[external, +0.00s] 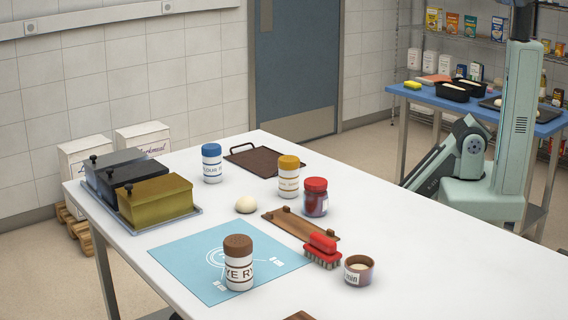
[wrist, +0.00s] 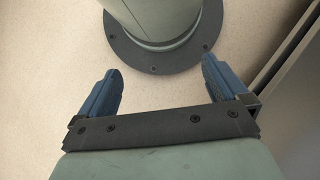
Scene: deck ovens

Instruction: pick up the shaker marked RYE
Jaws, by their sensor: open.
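The shaker marked RYE (external: 239,268) is white with a brown lid and dark lettering. It stands upright on the light blue mat (external: 180,256) near the front of the white table, with nothing touching it. My gripper (wrist: 160,65) shows in the wrist view with its two blue fingers spread apart and nothing between them. It points down at the floor beside a round, dark-rimmed base, away from the shaker. I cannot make out the fingers in the external view, where my arm stands at the right beyond the table. The shaker does not show in the wrist view.
A blue-lidded shaker (external: 212,166), a yellow-lidded shaker (external: 288,182) and a red-lidded jar (external: 315,202) stand farther back. A pale ball (external: 246,204), wooden board (external: 290,222), red brush (external: 322,252) and small labelled pot (external: 358,273) lie nearer. Lidded tins (external: 155,198) are left. The table's right side is clear.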

